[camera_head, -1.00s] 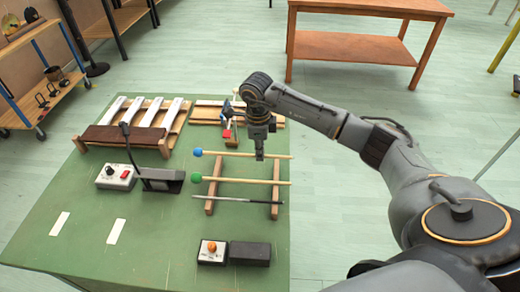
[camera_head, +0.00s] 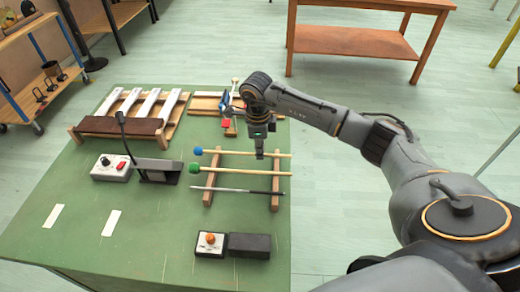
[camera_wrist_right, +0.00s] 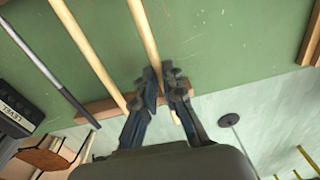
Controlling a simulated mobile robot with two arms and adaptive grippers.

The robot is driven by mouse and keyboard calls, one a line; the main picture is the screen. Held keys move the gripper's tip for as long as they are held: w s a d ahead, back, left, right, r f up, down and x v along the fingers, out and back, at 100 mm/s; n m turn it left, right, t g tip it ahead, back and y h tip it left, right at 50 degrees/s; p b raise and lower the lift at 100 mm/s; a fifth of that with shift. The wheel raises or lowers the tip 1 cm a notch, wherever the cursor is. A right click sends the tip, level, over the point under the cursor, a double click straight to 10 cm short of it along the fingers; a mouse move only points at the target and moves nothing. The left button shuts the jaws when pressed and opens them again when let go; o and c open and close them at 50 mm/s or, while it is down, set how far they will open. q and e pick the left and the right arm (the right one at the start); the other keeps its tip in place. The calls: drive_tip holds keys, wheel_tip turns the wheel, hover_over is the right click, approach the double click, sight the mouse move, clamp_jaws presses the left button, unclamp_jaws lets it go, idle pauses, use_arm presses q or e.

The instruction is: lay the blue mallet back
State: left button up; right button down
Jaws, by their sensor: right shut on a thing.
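The blue mallet has a blue head (camera_head: 198,151) and a pale wooden handle, lying level across the far part of a wooden two-rail rack (camera_head: 208,188). My right gripper (camera_head: 260,154) is shut on its handle, toward the right end. In the wrist view the handle (camera_wrist_right: 146,35) runs between the fingers (camera_wrist_right: 164,82). I cannot tell whether the handle touches the rails. The green mallet (camera_head: 193,168) lies on the rack just nearer than the blue one, parallel to it. My left gripper is not in view.
A thin grey rod (camera_head: 235,190) lies on the rack's near part. A black box (camera_head: 249,246) and a box with an orange button (camera_head: 210,240) stand in front. A black-stemmed device (camera_head: 157,171) stands left.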

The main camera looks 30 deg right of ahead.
drive_tip(key=shift+f, duration=0.15)
drive_tip(key=c, duration=1.4)
unclamp_jaws()
drive_tip(key=r, duration=1.2)
drive_tip(key=shift+a, duration=0.25)
